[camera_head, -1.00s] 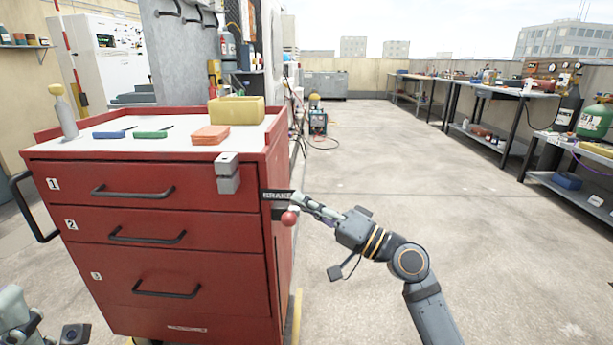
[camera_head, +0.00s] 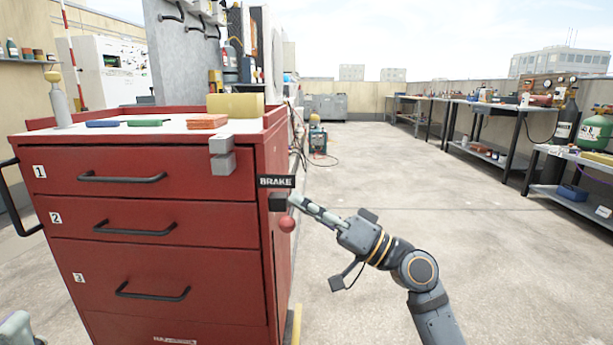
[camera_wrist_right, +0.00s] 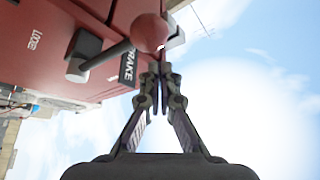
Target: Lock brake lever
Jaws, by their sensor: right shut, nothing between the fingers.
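The brake lever has a red ball knob (camera_head: 287,225) and a dark pivot block (camera_head: 278,202) under the BRAKE label (camera_head: 275,182), at the right front edge of the red tool cart (camera_head: 160,255). In the right wrist view, its rod (camera_wrist_right: 108,55) runs from the pivot to the red knob (camera_wrist_right: 149,32). My right gripper (camera_head: 295,200) is shut and empty, just above and right of the knob. Its fingertips (camera_wrist_right: 161,68) show close to the knob in the wrist view; I cannot tell whether they touch. The left gripper's fingers do not show.
A grey block (camera_head: 221,155) sits at the cart's top front edge. A yellow bin (camera_head: 236,105) and several small items lie on the cart top. Workbenches (camera_head: 470,104) stand along the right.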

